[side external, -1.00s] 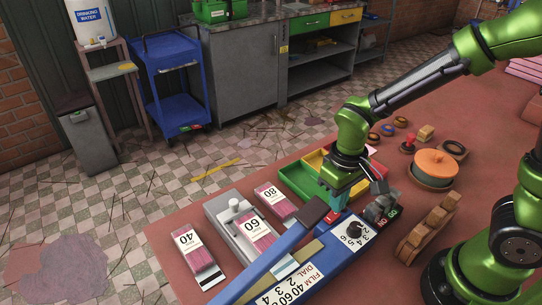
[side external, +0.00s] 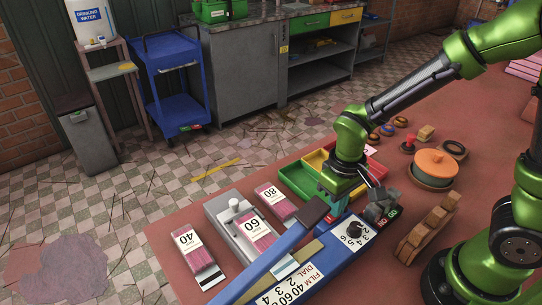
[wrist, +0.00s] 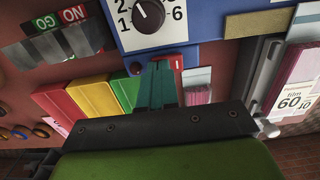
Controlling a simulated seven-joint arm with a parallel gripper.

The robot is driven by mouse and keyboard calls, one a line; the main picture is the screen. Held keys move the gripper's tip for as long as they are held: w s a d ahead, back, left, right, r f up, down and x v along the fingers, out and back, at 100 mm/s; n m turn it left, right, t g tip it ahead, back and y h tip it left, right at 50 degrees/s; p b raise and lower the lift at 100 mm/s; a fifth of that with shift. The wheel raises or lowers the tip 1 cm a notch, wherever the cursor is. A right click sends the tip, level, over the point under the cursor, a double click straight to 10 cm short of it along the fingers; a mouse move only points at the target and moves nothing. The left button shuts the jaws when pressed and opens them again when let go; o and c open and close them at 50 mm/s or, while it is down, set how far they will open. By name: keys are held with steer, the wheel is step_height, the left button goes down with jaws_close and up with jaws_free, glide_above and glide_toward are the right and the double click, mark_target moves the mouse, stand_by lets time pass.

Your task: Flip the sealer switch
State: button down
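The sealer is a long blue body (side external: 318,262) with a blue arm, lying across the front of the table. Its white dial plate (side external: 353,234) carries a black knob, which also shows at the top of the wrist view (wrist: 149,15). A small red switch marked with a white line (side external: 332,217) sits at the sealer's far end; its red edge shows in the wrist view (wrist: 176,62), partly hidden by my fingers. My gripper (side external: 332,202) points down right at the switch, its teal fingers (wrist: 156,68) together and holding nothing. I cannot tell whether they touch the switch.
A GO/NO block (side external: 381,208) stands close right of my gripper. A tray with green, yellow and red compartments (side external: 298,181) lies behind it. Film boxes labelled 40 (side external: 197,258), 60 and 80 lie left. An orange-lidded pot (side external: 436,165) and wooden rack (side external: 428,228) stand right.

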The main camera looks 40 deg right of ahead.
steer(key=shift+r, duration=3.45)
steer(key=shift+s+a, duration=0.1)
steer(key=shift+s, duration=0.1)
steer(key=s+d+r+m+t+y, duration=0.1)
steer(key=s+d+r+m+t, duration=0.1)
steer(key=r, duration=0.3)
steer(key=s+d+r+m+t+y, duration=0.1)
steer(key=s+d+r+m+t, duration=0.1)
steer(key=d+r+t, duration=0.2)
step_height(320, 180, up, 2)
steer(key=shift+s+r+t, duration=0.25)
steer(key=shift+t, duration=0.35)
steer(key=c, duration=1.8)
jaws_free()
steer(key=shift+c, duration=0.2)
